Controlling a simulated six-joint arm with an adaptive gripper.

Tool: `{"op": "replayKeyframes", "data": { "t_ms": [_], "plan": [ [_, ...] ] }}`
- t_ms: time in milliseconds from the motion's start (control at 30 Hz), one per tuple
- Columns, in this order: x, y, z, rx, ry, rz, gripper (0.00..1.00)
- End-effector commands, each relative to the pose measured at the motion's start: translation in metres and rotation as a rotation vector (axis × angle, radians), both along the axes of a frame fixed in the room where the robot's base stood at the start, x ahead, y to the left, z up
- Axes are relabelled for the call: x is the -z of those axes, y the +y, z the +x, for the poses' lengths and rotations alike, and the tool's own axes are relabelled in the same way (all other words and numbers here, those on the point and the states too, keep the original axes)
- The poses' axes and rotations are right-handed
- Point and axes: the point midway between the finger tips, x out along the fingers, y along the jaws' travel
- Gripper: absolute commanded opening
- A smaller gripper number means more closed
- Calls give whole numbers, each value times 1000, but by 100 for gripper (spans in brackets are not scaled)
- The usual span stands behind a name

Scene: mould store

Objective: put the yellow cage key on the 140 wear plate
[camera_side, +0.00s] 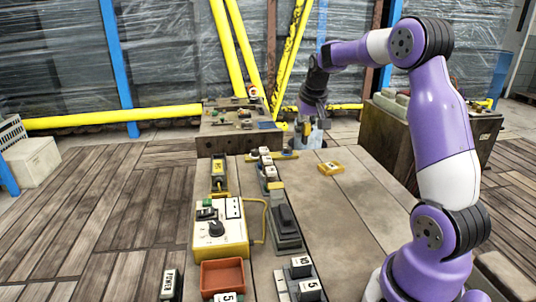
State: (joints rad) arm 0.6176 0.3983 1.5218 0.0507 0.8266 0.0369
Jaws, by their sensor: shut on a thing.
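My gripper (308,128) is at the far end of the table, low, pointing down. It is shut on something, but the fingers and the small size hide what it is. A small yellow block with a pale label (330,168) lies flat on the table, nearer than my gripper and slightly right of it. I cannot tell whether this block is the cage key, and its label is too small to read. I cannot make out a 140 mark on any plate.
A yellow-and-white control box (218,229) with a black knob stands at the table's left, a red-brown tray (222,277) in front. Grey blocks with number labels (301,266) stand near the front. A bench with small parts (238,140) stands behind. The table's right half is mostly clear.

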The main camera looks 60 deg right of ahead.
Motion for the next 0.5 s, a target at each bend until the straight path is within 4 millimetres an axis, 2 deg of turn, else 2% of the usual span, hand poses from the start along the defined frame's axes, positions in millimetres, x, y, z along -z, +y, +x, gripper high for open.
{"op": "replayKeyframes", "data": {
  "t_ms": [167, 400, 500],
  "plan": [
    [11, -28, -11, 100, 4, 3, 0],
    [48, -85, -32, 97, 3, 3, 0],
    [59, -102, -38, 93, 2, 3, 0]
  ]
}}
